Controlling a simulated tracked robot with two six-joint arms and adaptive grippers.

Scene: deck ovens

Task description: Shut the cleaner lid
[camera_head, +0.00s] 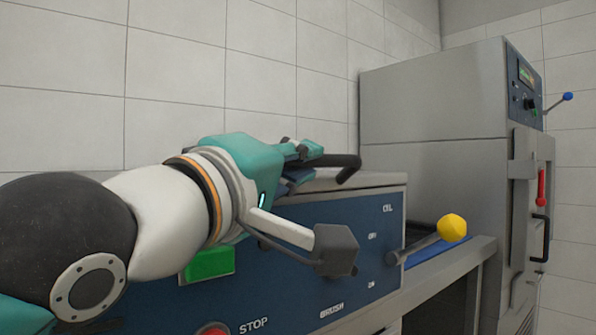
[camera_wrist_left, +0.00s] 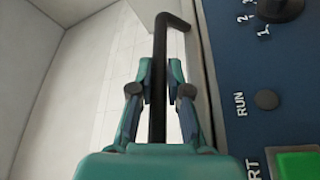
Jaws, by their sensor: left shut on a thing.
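The cleaner (camera_head: 360,235) is a low machine with a blue front panel. Its grey lid (camera_head: 375,180) shows along the top and looks low over the body; my left arm hides much of it, and I cannot tell whether it is fully down. A black bent bar handle (camera_head: 350,168) stands out at the lid. My left gripper (camera_head: 308,152) is shut on this handle. In the left wrist view the black bar (camera_wrist_left: 158,62) runs between the two fingers of the gripper (camera_wrist_left: 160,78). My right gripper is not in view.
The panel carries a green button (camera_head: 208,264), a red stop button (camera_head: 213,331) and a dark knob (camera_head: 335,250). A lever with a yellow knob (camera_head: 452,228) sticks out at the right end. A tall grey oven (camera_head: 435,120) stands behind right. A tiled wall is behind.

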